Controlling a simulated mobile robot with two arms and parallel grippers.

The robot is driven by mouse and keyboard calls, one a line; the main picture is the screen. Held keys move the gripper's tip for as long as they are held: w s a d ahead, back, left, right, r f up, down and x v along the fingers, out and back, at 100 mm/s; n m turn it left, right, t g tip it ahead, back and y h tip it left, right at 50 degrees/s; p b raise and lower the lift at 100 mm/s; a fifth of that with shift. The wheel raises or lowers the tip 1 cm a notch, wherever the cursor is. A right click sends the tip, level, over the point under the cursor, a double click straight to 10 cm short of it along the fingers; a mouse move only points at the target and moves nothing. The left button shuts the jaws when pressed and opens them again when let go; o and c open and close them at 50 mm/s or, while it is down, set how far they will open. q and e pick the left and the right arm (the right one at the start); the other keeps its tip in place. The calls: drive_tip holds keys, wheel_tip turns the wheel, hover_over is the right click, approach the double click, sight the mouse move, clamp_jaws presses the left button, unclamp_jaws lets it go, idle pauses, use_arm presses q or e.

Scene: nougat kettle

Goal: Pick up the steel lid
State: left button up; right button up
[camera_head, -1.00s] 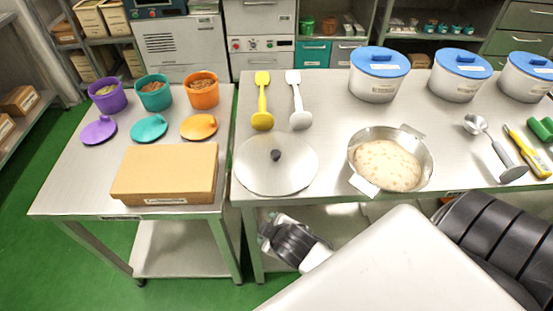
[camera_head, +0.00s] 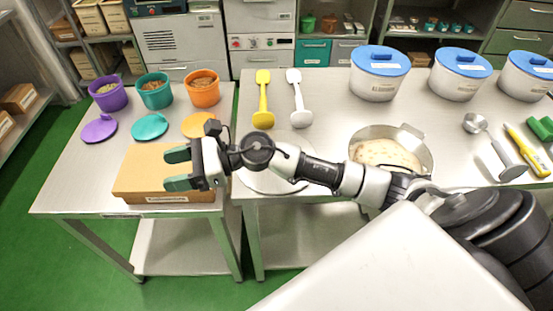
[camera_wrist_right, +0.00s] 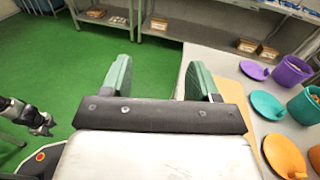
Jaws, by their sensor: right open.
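The steel lid (camera_head: 266,184) lies flat on the right-hand steel table, left of the kettle. My right arm crosses over it in the head view and hides its middle and knob. My right gripper (camera_head: 178,169) is open and empty, pointing left above the cardboard box, past the lid's left side. Its two green fingers stand well apart in the right wrist view (camera_wrist_right: 158,78), with nothing between them. The lid is not visible in the right wrist view. A dark part that looks like my left gripper (camera_wrist_right: 40,122) shows small at that view's left edge; its jaws are unclear.
The kettle (camera_head: 428,160) with pale nougat stands right of the lid, partly behind my arm. Yellow (camera_head: 263,100) and white (camera_head: 299,100) paddles lie behind the lid. The cardboard box (camera_head: 140,178) sits on the left table, with coloured tubs and lids behind it.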

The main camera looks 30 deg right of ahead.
drive_tip(key=w+d+f+n+g+h, duration=0.1)
drive_tip(key=d+n+h, duration=0.3)
drive_tip(key=d, duration=0.5)
drive_tip(key=w+d+f+n+g+h, duration=0.1)
drive_tip(key=d+f+n+g+h, duration=0.1)
drive_tip(key=d+h, duration=0.5)
drive_tip(key=w+d+f+n+g+h, duration=0.1)
drive_tip(key=d+n+h, duration=0.4)
drive_tip(key=d, duration=0.5)
drive_tip(key=shift+w+d+f+n+g, duration=0.2)
drive_tip(key=shift+d+f+n+g, duration=0.15)
drive_tip(key=shift+f+n+g, duration=0.55)
wheel_tip(320, 180, down, 4)
drive_tip(key=shift+d+r+h+p, duration=0.15)
drive_tip(key=shift+h+p, duration=0.15)
drive_tip(key=shift+p, duration=0.35)
drive_tip(key=f, duration=0.2)
drive_tip(key=f+p, duration=0.1)
drive_tip(key=f, duration=0.1)
drive_tip(key=f+p, duration=0.1)
drive_tip(key=shift+w+a+f, duration=0.25)
drive_tip(key=shift+w+f, duration=0.05)
drive_tip(key=shift+f, duration=0.3)
drive_tip(key=c, duration=1.1)
